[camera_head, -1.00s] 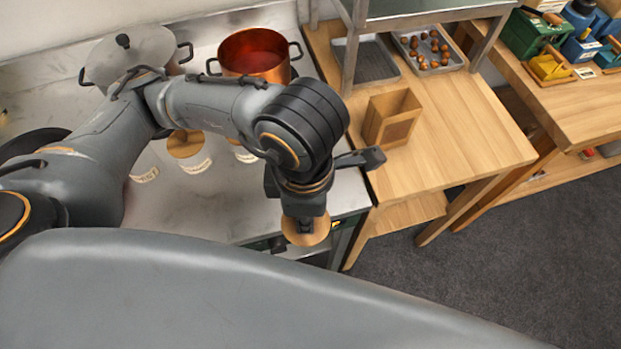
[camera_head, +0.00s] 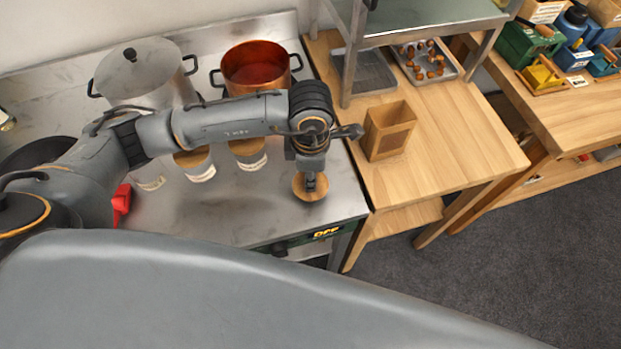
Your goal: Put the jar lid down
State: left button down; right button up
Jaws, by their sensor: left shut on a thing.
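My left gripper (camera_head: 310,180) points down at the right end of the steel counter (camera_head: 240,215). It is shut on a round wooden jar lid (camera_head: 301,194). The lid is low over the counter near its front right corner; I cannot tell whether it touches the surface. White jars stand to the left: two with wooden lids on, one in the middle (camera_head: 200,172) and one closer to the gripper (camera_head: 252,162). Another jar (camera_head: 149,182) is partly hidden by my left arm, and its top is not visible. My right gripper is not in view.
A copper pot (camera_head: 258,70) and a large lidded steel pot (camera_head: 140,68) stand at the back. A red object (camera_head: 121,203) lies at the left. An open wooden box (camera_head: 388,132) and a tray of chestnuts (camera_head: 428,58) are on the wooden table (camera_head: 445,135). The counter's front middle is clear.

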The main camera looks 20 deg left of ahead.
pick_arm(q)
notch_tip(320, 180, down, 3)
jog(key=shift+f, duration=0.1)
jog(key=shift+f, duration=0.15)
jog(key=c, duration=1.2)
grip_release()
jog(key=shift+r, duration=0.55)
notch_tip(320, 180, up, 11)
jog(key=shift+r+b, duration=0.2)
jog(key=shift+b, duration=0.7)
